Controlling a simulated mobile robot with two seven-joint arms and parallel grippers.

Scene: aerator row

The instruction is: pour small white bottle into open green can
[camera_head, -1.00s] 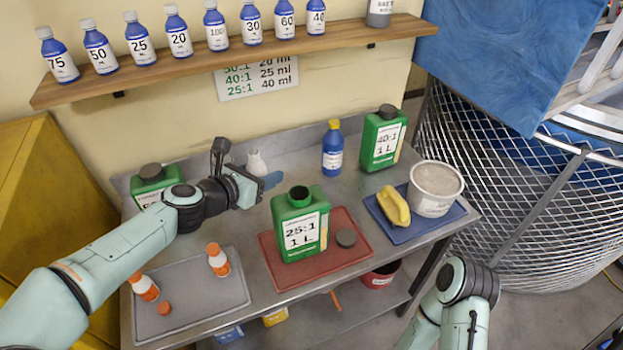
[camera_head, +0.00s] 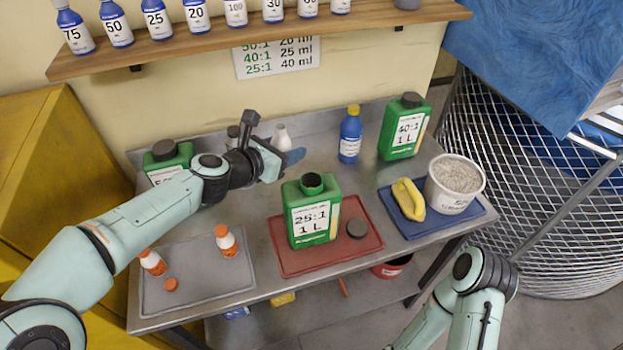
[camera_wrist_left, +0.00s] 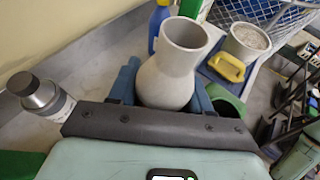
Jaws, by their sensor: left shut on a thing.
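My left gripper (camera_head: 284,156) is shut on the small white bottle (camera_head: 281,136). The bottle is upright, with its open neck showing in the left wrist view (camera_wrist_left: 172,72) between the blue fingers. The open green can (camera_head: 312,215), labelled 25:1 1 L, stands upright with a dark open mouth. The gripper and bottle are behind and to the left of that mouth in the head view, apart from it. In the left wrist view a finger partly hides a green thing. My right arm shows at the lower right, but its gripper is out of view.
The can stands on a red tray (camera_head: 285,262) beside a dark cap (camera_head: 356,228). A blue bottle (camera_head: 350,135), a capped green can (camera_head: 404,127) and a blue tray (camera_head: 464,214) are to the right.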

